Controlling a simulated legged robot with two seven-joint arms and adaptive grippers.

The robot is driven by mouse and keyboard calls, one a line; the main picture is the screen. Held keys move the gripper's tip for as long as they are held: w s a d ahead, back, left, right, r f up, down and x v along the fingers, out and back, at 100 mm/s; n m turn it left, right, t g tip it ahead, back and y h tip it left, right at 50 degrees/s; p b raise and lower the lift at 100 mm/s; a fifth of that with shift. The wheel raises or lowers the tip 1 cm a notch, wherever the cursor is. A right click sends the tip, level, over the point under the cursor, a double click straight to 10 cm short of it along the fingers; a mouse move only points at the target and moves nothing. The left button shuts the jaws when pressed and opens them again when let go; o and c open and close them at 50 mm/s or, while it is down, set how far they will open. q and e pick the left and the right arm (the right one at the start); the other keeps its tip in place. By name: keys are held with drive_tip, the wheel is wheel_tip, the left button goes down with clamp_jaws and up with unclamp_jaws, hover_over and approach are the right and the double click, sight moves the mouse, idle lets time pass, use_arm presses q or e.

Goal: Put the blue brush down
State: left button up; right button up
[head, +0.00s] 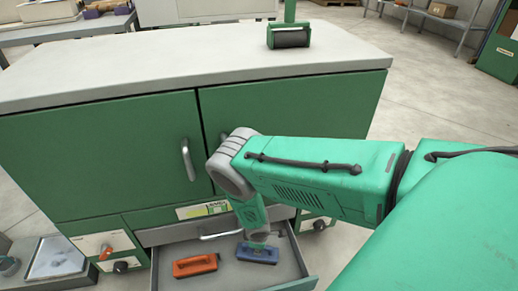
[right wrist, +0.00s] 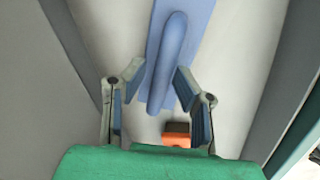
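The blue brush (head: 258,253) lies in the open drawer (head: 231,274), on the right side, beside the orange brush (head: 195,265). My right gripper (head: 259,242) points down into the drawer, over the blue brush. In the right wrist view the blue brush's handle (right wrist: 168,60) runs between the two fingers of my right gripper (right wrist: 160,72). The fingers look open around the handle, with a narrow gap on the left side. Whether the right finger touches it is hard to see. My left gripper is not in view.
The green cabinet (head: 290,110) with its light top stands right above the drawer, with door handles on its front. A green-framed roller (head: 289,36) sits on the top. The orange brush also shows in the right wrist view (right wrist: 177,136). The drawer walls are close to the gripper.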

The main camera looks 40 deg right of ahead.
sight(258, 256)
wheel_tip(258, 256, up, 9)
drive_tip(key=a+p, duration=0.1)
drive_tip(key=p, duration=0.3)
drive_tip(key=s+a+r+m+y, duration=0.1)
drive_tip(key=s+a+r+m, duration=0.2)
drive_tip(key=s+r, duration=0.6)
drive_tip(key=s+a+r+m, duration=0.3)
drive_tip(key=s+r+m, duration=0.1)
drive_tip(key=s+r, duration=0.6)
drive_tip(key=shift+s+a+g+y, duration=0.35)
drive_tip(key=shift+s+g+y, duration=0.05)
drive_tip(key=shift+s, duration=0.6)
